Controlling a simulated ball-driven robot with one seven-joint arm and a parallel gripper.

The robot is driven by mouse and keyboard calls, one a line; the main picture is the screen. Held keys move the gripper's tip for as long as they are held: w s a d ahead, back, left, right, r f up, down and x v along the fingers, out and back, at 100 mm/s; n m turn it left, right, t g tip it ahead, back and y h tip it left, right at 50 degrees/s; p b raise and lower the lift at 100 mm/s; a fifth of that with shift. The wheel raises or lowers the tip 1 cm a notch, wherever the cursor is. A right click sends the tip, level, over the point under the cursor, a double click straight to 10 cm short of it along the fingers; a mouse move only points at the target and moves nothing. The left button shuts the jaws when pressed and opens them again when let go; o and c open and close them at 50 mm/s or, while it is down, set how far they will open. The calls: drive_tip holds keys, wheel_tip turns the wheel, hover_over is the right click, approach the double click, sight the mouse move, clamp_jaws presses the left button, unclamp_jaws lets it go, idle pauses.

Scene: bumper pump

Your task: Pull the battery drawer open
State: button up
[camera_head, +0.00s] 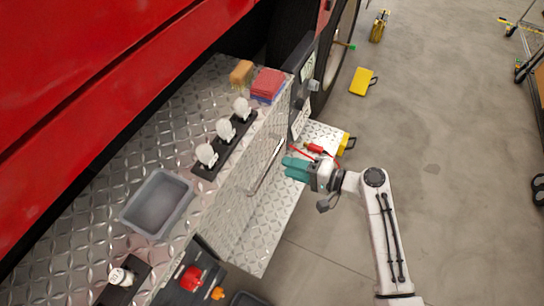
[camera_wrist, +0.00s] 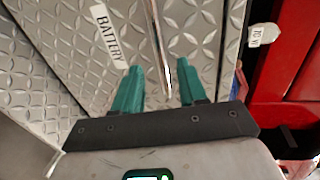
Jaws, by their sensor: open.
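The battery drawer (camera_wrist: 85,50) has a diamond-plate metal front with a label reading "BATTERY" in the wrist view. In the head view its front (camera_head: 240,205) faces right, below the bumper's top. A long metal bar handle (camera_head: 266,167) stands off this front; it also shows in the wrist view (camera_wrist: 158,40). My gripper (camera_head: 290,168) has teal fingers and is open, at the handle's upper end in the head view. In the wrist view the handle runs between the two fingertips (camera_wrist: 160,80), nearer the right one. Whether a finger touches it I cannot tell. The drawer looks shut.
A diamond-plate step (camera_head: 265,245) lies below the drawer. Red cable clamps (camera_head: 315,148) lie close behind my gripper. Open floor lies to the right.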

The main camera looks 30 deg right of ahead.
sight(270, 161)
drive_tip(key=x, duration=0.7)
drive_tip(key=shift+a, duration=0.2)
clamp_jaws()
idle(0.4)
